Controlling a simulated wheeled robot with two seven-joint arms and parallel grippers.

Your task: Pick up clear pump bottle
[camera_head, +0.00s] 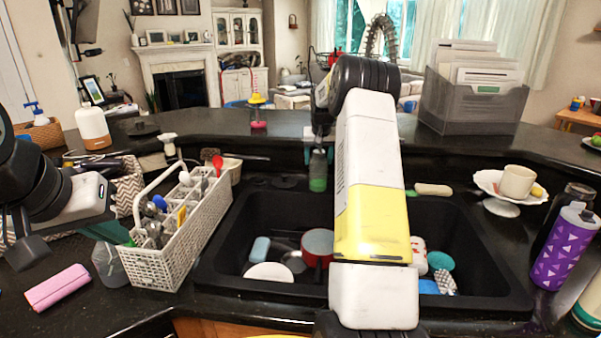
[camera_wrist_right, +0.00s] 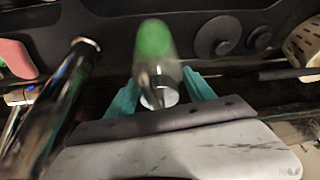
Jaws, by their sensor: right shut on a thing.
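The clear pump bottle (camera_head: 318,172) with green liquid is at the back of the sink in the head view, partly beside my right arm. It also shows in the right wrist view (camera_wrist_right: 154,45), with the green liquid at its far end. My right gripper (camera_wrist_right: 160,92) has its teal fingers on both sides of the bottle's narrow end and is shut on it. I cannot tell whether the bottle touches the counter. My left gripper (camera_head: 68,232) is at the left edge, over the counter and away from the bottle; its jaws are not clear.
A white utensil caddy (camera_head: 165,268) stands left of the black double sink (camera_head: 222,272). The sink holds a red pot (camera_head: 318,242) and other dishes. A dark faucet-like cylinder (camera_wrist_right: 50,115) is close left of my right gripper. A purple bottle (camera_head: 566,248) stands at the right.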

